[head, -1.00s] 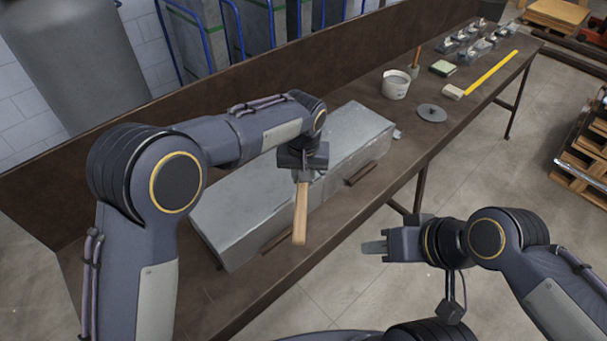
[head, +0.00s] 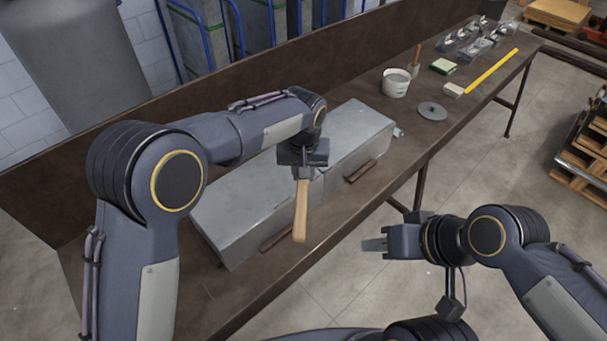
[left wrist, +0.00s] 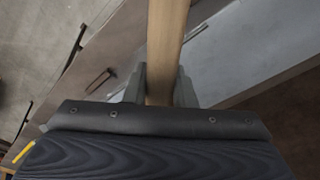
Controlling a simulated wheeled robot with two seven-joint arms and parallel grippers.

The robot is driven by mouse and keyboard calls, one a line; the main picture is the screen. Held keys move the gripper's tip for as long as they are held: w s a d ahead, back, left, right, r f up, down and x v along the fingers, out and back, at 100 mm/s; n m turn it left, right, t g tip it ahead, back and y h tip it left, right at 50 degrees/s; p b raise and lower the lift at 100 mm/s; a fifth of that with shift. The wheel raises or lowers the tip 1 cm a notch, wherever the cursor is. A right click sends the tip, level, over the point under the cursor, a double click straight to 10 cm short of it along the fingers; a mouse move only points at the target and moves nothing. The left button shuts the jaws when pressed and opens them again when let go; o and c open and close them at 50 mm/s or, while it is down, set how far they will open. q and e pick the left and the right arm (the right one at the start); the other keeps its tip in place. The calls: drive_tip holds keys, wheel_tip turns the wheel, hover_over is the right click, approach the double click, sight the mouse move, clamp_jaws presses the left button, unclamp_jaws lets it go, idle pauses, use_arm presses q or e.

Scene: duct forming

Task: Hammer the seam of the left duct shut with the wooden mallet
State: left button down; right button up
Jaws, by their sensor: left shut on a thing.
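The left duct (head: 235,217) is a grey sheet-metal box lying on the brown bench, with a second grey duct (head: 352,135) end to end behind it. My left gripper (head: 303,172) is shut on the wooden handle of the mallet (head: 300,212), above the ducts near where they meet. The handle also shows between the fingers in the left wrist view (left wrist: 166,45). The mallet's head is not clearly seen; my gripper and arm hide that area. The seam cannot be made out. My right gripper (head: 376,245) is out in front of the bench, away from the ducts; its finger gap is unclear.
On the bench (head: 440,130) beyond the ducts are a white bucket (head: 396,84), a grey disc (head: 432,111), a green block (head: 443,66), a yellow bar (head: 492,72) and several metal parts. Brown bars lie along the ducts' front side. A raised back wall (head: 150,125) edges the bench.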

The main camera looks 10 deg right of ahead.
use_arm(q)
drive_tip(key=shift+d+f, duration=0.1)
drive_tip(key=shift+a+f, duration=0.1)
drive_tip(key=shift+a, duration=0.15)
drive_tip(key=s+a+b, duration=0.4)
drive_tip(key=a, duration=0.3)
drive_tip(key=shift+a+f+b, duration=0.15)
drive_tip(key=shift+b, duration=0.2)
drive_tip(key=shift+s, duration=0.1)
